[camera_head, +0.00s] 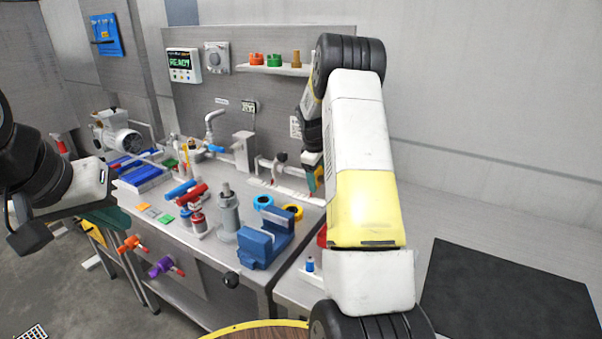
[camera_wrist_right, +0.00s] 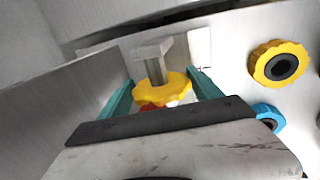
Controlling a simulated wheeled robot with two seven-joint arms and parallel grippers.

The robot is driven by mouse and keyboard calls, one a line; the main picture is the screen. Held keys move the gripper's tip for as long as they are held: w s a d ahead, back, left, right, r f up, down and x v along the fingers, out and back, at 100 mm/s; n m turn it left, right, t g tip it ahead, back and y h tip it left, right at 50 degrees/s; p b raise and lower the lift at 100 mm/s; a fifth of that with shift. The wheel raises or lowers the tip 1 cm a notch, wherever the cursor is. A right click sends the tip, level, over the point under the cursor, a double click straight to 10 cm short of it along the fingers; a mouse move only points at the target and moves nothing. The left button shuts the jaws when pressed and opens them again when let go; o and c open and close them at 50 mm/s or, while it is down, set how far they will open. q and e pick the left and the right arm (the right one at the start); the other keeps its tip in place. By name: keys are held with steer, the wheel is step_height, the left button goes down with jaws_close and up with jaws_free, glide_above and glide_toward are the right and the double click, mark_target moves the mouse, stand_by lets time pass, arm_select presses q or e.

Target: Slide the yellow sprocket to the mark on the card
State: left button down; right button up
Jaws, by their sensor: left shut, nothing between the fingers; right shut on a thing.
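The yellow sprocket (camera_wrist_right: 163,92) is between the teal fingers of my right gripper (camera_wrist_right: 162,88) in the right wrist view, with a grey T-topped post rising by it. My right gripper (camera_head: 315,178) is shut on the sprocket low over the bench; my arm hides much of this spot in the head view. A pale card-like patch (camera_wrist_right: 199,46) lies beyond it. A bit of red shows under the sprocket; I cannot tell whether it is the mark. My left gripper (camera_head: 108,217) is shut and empty at the far left.
A loose yellow ring (camera_head: 293,212) and a blue ring (camera_head: 263,201) lie near a blue vise (camera_head: 266,243). A shelf (camera_head: 275,69) is above. A black mat (camera_head: 508,292) at right is clear.

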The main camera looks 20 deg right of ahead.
steer(key=shift+w+a, duration=0.7)
steer(key=shift+w, duration=0.1)
steer(key=o, duration=2.1)
steer(key=shift+r, duration=0.1)
steer(key=v, duration=0.6)
steer(key=shift+s+r, duration=0.1)
steer(key=shift+r, duration=0.05)
steer(key=shift+s+a+r, duration=0.15)
steer(key=shift+a+r, duration=0.05)
steer(key=shift+r, duration=0.45)
